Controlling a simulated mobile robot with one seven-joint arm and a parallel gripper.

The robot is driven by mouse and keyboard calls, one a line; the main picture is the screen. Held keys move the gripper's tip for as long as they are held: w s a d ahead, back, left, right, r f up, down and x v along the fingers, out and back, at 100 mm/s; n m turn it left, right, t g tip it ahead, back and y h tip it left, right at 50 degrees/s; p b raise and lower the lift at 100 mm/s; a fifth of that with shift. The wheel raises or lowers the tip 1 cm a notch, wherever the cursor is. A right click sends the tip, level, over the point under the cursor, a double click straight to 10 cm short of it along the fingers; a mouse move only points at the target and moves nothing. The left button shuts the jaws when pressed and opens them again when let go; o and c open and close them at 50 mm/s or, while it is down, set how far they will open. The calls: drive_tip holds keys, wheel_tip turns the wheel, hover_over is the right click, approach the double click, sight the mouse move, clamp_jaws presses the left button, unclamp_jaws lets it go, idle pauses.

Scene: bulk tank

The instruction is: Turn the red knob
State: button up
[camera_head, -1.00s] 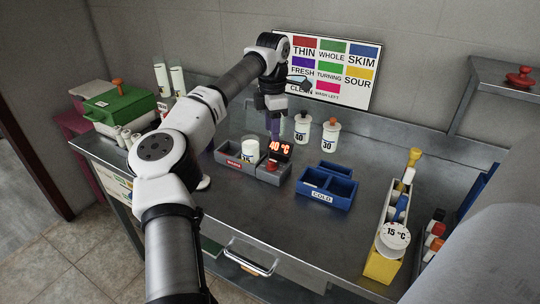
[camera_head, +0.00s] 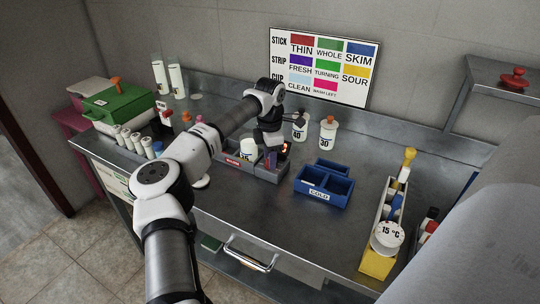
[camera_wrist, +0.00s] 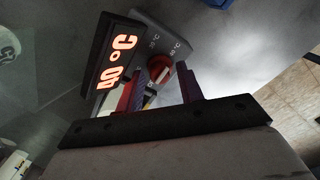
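The red knob (camera_wrist: 160,68) sits on the grey face of a control box (camera_wrist: 150,30) with a dial scale, beside a lit display (camera_wrist: 117,62) reading 40 °C. In the head view the knob is mostly hidden behind my gripper (camera_head: 270,157). In the wrist view my gripper (camera_wrist: 163,80) is open, with one purple finger on each side of the knob's lower part. A gap shows between the knob and the right finger. I cannot tell whether the left finger touches it, or how deep the fingers reach.
The grey warmer tray (camera_head: 240,168) holds a white cup (camera_head: 248,149). The blue COLD tray (camera_head: 324,198) stands to the right. White bottles (camera_head: 300,127) (camera_head: 328,133) stand behind. The steel counter (camera_head: 290,235) in front is clear.

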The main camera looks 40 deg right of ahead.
clamp_jaws()
